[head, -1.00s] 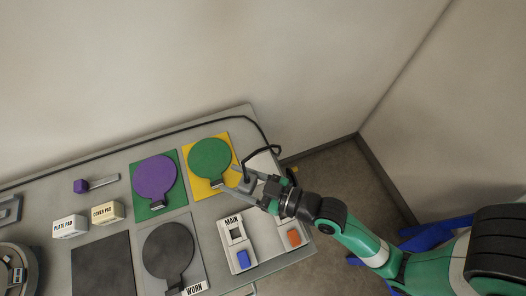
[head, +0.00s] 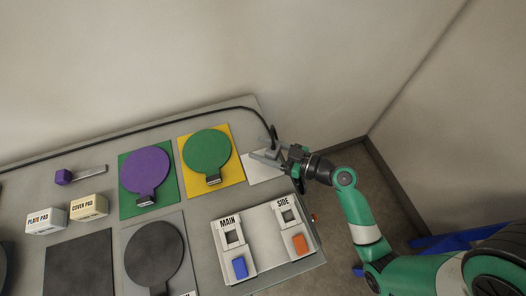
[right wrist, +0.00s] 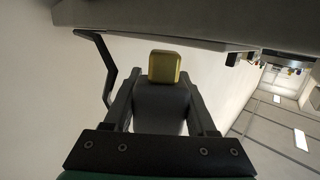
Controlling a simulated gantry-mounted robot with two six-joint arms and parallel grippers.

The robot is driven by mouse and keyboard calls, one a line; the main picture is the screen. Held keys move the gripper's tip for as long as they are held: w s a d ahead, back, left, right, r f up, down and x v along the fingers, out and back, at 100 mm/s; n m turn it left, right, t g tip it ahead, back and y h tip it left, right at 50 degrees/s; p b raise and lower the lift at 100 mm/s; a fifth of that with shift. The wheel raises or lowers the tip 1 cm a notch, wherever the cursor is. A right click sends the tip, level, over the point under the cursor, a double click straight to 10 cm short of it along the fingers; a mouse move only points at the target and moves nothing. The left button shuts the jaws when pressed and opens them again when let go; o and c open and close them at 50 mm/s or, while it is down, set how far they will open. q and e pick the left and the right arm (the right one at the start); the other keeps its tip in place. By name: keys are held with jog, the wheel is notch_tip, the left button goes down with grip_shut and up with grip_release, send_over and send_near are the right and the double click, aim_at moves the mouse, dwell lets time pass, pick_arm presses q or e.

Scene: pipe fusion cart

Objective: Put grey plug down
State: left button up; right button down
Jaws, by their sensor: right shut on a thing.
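My right gripper (head: 280,158) is shut on the grey plug (head: 266,158), at the far right corner of the cart, over or beside a white pad (head: 268,172). A black cable (head: 273,135) runs to the plug from behind. In the right wrist view the plug's grey body (right wrist: 160,105) sits between the two dark fingers, with a gold-coloured block (right wrist: 165,67) at its end. I cannot tell whether the plug touches the pad. My left gripper is not in view.
A white box with MAIN (head: 233,240) and SIDE (head: 290,212) sockets and blue and orange switches stands in front of the gripper. To the left lie a green disc (head: 207,151) on a yellow mat and a purple disc (head: 146,170). The wall is behind.

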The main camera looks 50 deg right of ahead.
jog(key=shift+f, duration=0.3)
jog(key=shift+f, duration=0.1)
jog(key=c, duration=0.7)
grip_release()
jog(key=shift+f, duration=0.1)
jog(key=o, duration=0.5)
